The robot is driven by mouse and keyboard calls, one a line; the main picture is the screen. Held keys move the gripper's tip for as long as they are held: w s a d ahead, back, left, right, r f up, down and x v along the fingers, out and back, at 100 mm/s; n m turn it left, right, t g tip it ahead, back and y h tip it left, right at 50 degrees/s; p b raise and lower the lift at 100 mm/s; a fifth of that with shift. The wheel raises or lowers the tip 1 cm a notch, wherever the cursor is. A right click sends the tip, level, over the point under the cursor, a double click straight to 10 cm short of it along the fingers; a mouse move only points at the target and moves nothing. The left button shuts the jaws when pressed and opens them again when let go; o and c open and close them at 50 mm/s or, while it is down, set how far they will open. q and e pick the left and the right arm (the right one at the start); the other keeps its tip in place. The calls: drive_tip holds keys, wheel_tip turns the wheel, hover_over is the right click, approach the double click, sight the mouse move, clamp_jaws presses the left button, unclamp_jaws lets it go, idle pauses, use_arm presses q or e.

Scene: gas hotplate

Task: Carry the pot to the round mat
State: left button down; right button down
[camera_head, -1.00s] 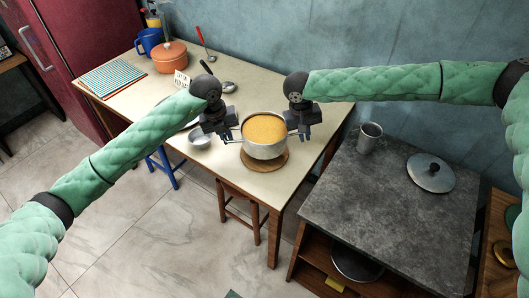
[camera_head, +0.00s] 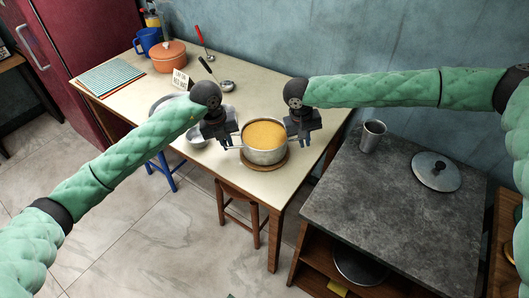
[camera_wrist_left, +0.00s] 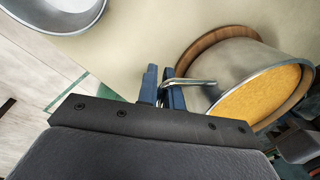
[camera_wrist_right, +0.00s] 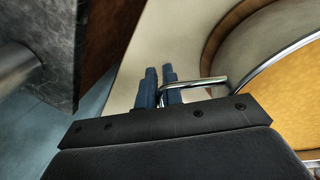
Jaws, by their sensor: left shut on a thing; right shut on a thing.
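The silver pot (camera_head: 263,154), full of yellow-orange food, is over the round wooden mat (camera_head: 268,167) near the front right of the cream table. The mat's brown rim shows around the pot's base. I cannot tell whether the base touches the mat. My left gripper (camera_head: 228,143) is shut on the pot's left handle (camera_wrist_left: 195,82), seen in the left wrist view. My right gripper (camera_head: 301,142) is shut on the other handle (camera_wrist_right: 200,81), seen in the right wrist view. The pot looks level.
A metal bowl (camera_head: 197,140) stands left of the pot. An orange pot (camera_head: 169,58), blue mug (camera_head: 149,39), ladle and striped cloth (camera_head: 112,77) are at the back left. The grey counter (camera_head: 380,205) at right holds a metal cup (camera_head: 373,135) and a lid (camera_head: 434,172).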

use_arm(q)
drive_tip(key=shift+f+b, duration=0.3)
drive_tip(key=shift+f, duration=0.1)
use_arm(e)
drive_tip(key=shift+f, duration=0.35)
use_arm(q)
drive_tip(key=c, duration=1.5)
unclamp_jaws()
drive_tip(key=shift+r, duration=0.1)
drive_tip(key=shift+c, duration=0.2)
use_arm(e)
drive_tip(key=c, duration=1.5)
unclamp_jaws()
drive_tip(key=shift+r, duration=0.1)
drive_tip(key=shift+c, duration=0.2)
use_arm(q)
wheel_tip(320, 180, up, 12)
drive_tip(key=a, duration=0.2)
drive_tip(key=shift+s+a, duration=0.15)
use_arm(e)
wheel_tip(320, 180, up, 12)
drive_tip(key=a, duration=0.2)
drive_tip(key=shift+s+a, duration=0.15)
